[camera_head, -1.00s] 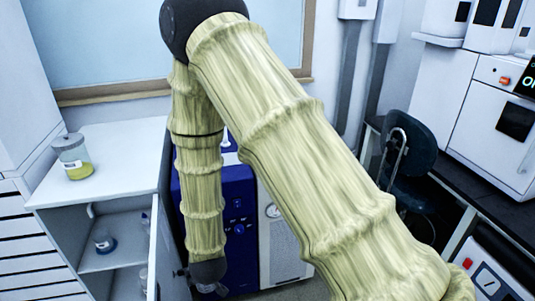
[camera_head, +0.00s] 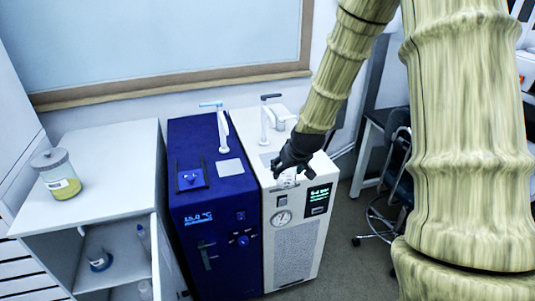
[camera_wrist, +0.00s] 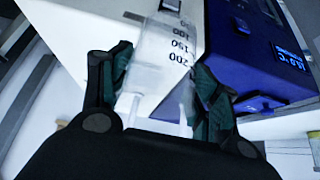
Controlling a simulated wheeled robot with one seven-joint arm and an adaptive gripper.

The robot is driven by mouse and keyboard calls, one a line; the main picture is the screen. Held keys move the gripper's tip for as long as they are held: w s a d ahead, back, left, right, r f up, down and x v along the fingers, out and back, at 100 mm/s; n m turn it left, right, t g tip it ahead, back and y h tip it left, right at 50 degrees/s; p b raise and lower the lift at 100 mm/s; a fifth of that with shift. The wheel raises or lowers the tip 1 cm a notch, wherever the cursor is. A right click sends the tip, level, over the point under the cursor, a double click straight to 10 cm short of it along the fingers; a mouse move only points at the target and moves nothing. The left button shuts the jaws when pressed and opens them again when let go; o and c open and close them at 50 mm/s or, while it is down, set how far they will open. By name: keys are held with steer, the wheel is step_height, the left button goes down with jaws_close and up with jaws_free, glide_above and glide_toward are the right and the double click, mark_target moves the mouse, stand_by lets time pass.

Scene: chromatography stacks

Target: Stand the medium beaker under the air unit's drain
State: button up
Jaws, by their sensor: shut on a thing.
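My gripper (camera_head: 290,172) is shut on a clear beaker and holds it over the front top of the white air unit (camera_head: 297,250). In the wrist view the beaker (camera_wrist: 165,55) sits between the two fingers (camera_wrist: 160,95), with graduation marks up to 200 showing. In the head view the gripper mostly hides it, and only a pale bit shows below the fingers. The air unit has a gauge, a green pressure display and a white spout with a dark lever (camera_head: 268,112) on top, behind and left of my gripper. I cannot tell whether the beaker touches the unit.
A blue unit (camera_head: 205,215) with its own blue-levered spout (camera_head: 217,125) stands directly left of the air unit. Further left is a white cabinet (camera_head: 110,150) with a lidded jar (camera_head: 57,175) on top and glassware inside. A dark chair (camera_head: 395,160) stands at right.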

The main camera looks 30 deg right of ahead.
steer(key=shift+w+d+r, duration=0.1)
steer(key=shift+d+r, duration=0.1)
steer(key=shift+d, duration=0.3)
steer(key=shift+d+r, duration=0.2)
steer(key=shift+d, duration=0.3)
steer(key=w+d+p, duration=0.1)
steer(key=w, duration=0.4)
steer(key=w+d+p, duration=0.1)
steer(key=w+p, duration=0.1)
steer(key=w, duration=0.4)
steer(key=w+d+p, duration=0.1)
steer(key=w+d, duration=0.1)
steer(key=w, duration=0.4)
steer(key=shift+w+f+p, duration=0.2)
steer(key=shift+f+p, duration=0.15)
steer(key=shift+f, duration=0.4)
steer(key=shift+f, duration=0.6)
steer(key=shift+s, duration=0.1)
steer(key=o, duration=1.1)
steer(key=shift+c, duration=0.2)
